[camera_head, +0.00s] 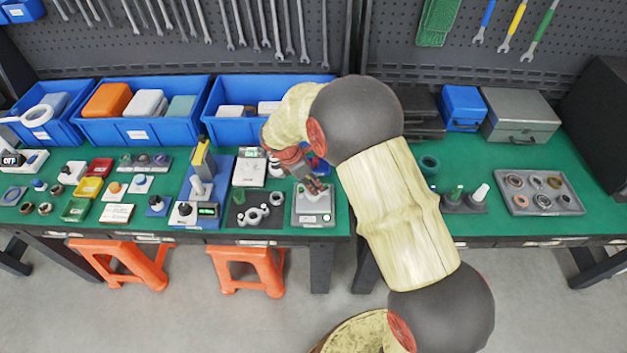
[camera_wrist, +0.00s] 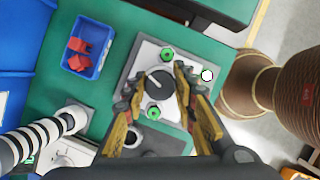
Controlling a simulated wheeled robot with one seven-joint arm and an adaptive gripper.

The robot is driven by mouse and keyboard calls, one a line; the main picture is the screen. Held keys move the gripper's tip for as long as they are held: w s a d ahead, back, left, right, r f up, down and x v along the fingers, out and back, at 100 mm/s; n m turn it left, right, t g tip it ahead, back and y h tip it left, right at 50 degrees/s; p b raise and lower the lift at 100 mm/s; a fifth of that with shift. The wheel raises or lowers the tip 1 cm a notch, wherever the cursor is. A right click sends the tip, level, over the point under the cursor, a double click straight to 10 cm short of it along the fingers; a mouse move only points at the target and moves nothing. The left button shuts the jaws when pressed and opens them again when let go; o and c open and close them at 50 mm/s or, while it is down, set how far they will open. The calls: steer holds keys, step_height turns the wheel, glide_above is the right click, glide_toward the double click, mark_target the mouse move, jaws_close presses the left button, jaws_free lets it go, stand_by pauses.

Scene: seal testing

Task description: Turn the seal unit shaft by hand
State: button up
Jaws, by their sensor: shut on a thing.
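The seal unit (camera_head: 314,219) is a light grey square box near the front edge of the green table. In the wrist view its top plate (camera_wrist: 140,62) carries a dark round shaft end (camera_wrist: 160,80) with a pale line across it, and two green round fittings, one on each side. My gripper (camera_head: 313,187) points down over the unit. In the wrist view my gripper (camera_wrist: 160,82) has one finger on each side of the shaft, shut on it. The fingers hide part of the plate and the shaft's sides.
A small blue bin with red parts (camera_wrist: 101,64) stands close beside the unit. A tray of grey rings (camera_head: 254,199) lies to its left, and a blue press-like device (camera_head: 184,215) beyond that. Large blue bins (camera_head: 140,133) line the back. Green table (camera_head: 500,226) is clear at the right front.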

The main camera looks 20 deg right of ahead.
steer(key=shift+w+m+g+p, duration=0.1)
steer(key=shift+m+g+p, duration=0.8)
steer(key=shift+m+p, duration=1.05)
steer(key=shift+m+g+y+p, duration=0.3)
steer(key=shift+m+g, duration=0.1)
steer(key=shift+m, duration=1.05)
steer(key=shift+m+g+y+p, duration=0.3)
steer(key=shift+m+g, duration=0.1)
steer(key=shift+m, duration=1)
steer(key=shift+m+g+y+p, duration=0.6)
steer(key=shift+m+y+p, duration=0.15)
steer(key=shift+m, duration=1.65)
steer(key=shift+m+y+p, duration=0.3)
steer(key=shift+m+y, duration=0.45)
steer(key=shift+m, duration=1.75)
steer(key=o, duration=1.2)
steer(key=shift+c, duration=0.2)
steer(key=v, duration=1.2)
steer(key=shift+w+d+g, duration=0.2)
steer(key=shift+g, duration=0.1)
